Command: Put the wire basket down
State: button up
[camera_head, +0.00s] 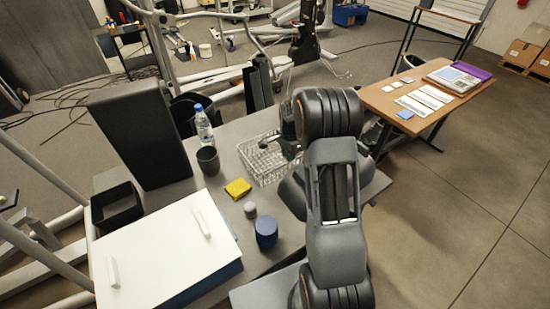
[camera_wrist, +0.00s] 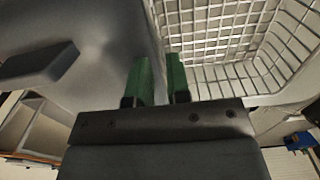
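The wire basket (camera_head: 258,163) is a pale metal mesh basket over the grey table, right of the yellow sponge. It looks level and at or very near the tabletop; I cannot tell whether it touches. In the wrist view the basket (camera_wrist: 225,42) fills the upper right, with its mesh floor and walls showing. My gripper (camera_wrist: 161,80) has two green fingers close together, with the basket's near-left wall edge running between them. In the head view my gripper (camera_head: 281,143) is at the basket's far right side, partly hidden by my arm, which also covers the basket's right part.
On the grey table (camera_head: 222,218) stand a dark cup (camera_head: 208,161), a water bottle (camera_head: 204,127), a yellow sponge (camera_head: 238,188), a small grey container (camera_head: 250,210) and a blue container (camera_head: 266,232). A white-topped box (camera_head: 165,255) lies front left. A wooden table (camera_head: 440,115) stands right.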

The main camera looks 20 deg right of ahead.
aim_at(288, 165)
jog(key=shift+s+a+f+p, duration=0.1)
jog(key=shift+f+p, duration=0.1)
jog(key=shift+f, duration=1.4)
jog(key=shift+s+f+p, duration=0.1)
jog(key=shift+f+p, duration=0.05)
jog(key=shift+f, duration=1.4)
grip_shut()
jog(key=shift+w+r, duration=0.1)
